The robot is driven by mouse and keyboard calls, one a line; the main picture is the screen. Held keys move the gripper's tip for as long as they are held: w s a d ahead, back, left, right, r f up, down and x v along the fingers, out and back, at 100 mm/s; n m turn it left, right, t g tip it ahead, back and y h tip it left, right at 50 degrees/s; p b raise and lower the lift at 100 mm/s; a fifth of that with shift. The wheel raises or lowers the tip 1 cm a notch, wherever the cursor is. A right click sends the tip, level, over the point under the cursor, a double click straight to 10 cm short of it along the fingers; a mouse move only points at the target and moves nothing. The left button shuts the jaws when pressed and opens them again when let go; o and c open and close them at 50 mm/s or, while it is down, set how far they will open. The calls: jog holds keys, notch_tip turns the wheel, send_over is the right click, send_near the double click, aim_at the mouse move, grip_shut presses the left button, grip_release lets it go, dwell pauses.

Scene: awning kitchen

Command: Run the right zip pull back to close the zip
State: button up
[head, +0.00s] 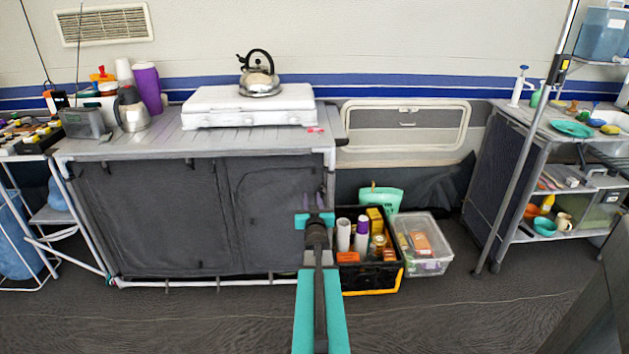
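The grey fabric cupboard (155,215) stands under the slatted worktop, its front facing me. Its right panel (270,220) looks flat, with a curved seam or zip line (238,190) rising at its left side and bending over along the top. I cannot make out the right zip pull; it is too small or hidden by my arm. My gripper (318,200) is in front of the cupboard's right edge, seen from behind over my teal arm. Its fingers are small and partly hidden, so I cannot tell whether they are open or touch the fabric.
A black crate (369,285) of bottles and jars and a clear box (428,268) stand on the floor right of my arm. A white stove (248,108) with a kettle (259,78) sits on the worktop. A metal pole (520,150) stands farther right. The front floor is clear.

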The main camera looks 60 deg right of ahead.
jog(key=shift+s+d+r, duration=0.6)
jog(key=shift+r, duration=0.1)
jog(key=shift+w+d, duration=0.15)
jog(key=x, duration=1.3)
jog(key=shift+d+r, duration=0.15)
jog(key=shift+r, duration=0.05)
jog(key=shift+w, duration=0.1)
dwell(0.3)
grip_shut()
dwell(1.3)
